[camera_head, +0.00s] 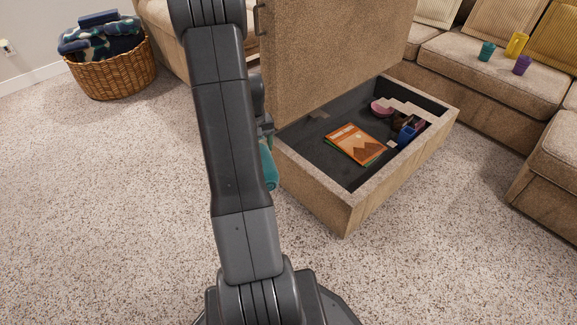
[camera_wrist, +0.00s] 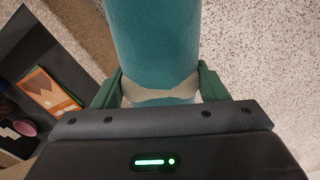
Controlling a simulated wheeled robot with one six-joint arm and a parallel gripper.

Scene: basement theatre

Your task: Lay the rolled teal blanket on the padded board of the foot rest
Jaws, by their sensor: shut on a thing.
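The rolled teal blanket (camera_head: 268,168) hangs beside the near left side of the foot rest, mostly hidden behind my arm. In the wrist view the blanket (camera_wrist: 155,40) is a thick teal roll with a pale band around it. My gripper (camera_wrist: 158,88) is shut on it at the band, one green finger on each side. The foot rest (camera_head: 310,198) is a beige upholstered box, standing open. Its padded board (camera_head: 335,50) is raised steeply like a lid, so it is not lying flat over the box.
Inside the box lie an orange booklet (camera_head: 355,144), a pink round thing (camera_head: 381,107) and a blue thing (camera_head: 406,134). A sofa (camera_head: 480,85) with several cups stands at right. A wicker basket (camera_head: 115,75) of blankets stands at far left. Carpet in front is clear.

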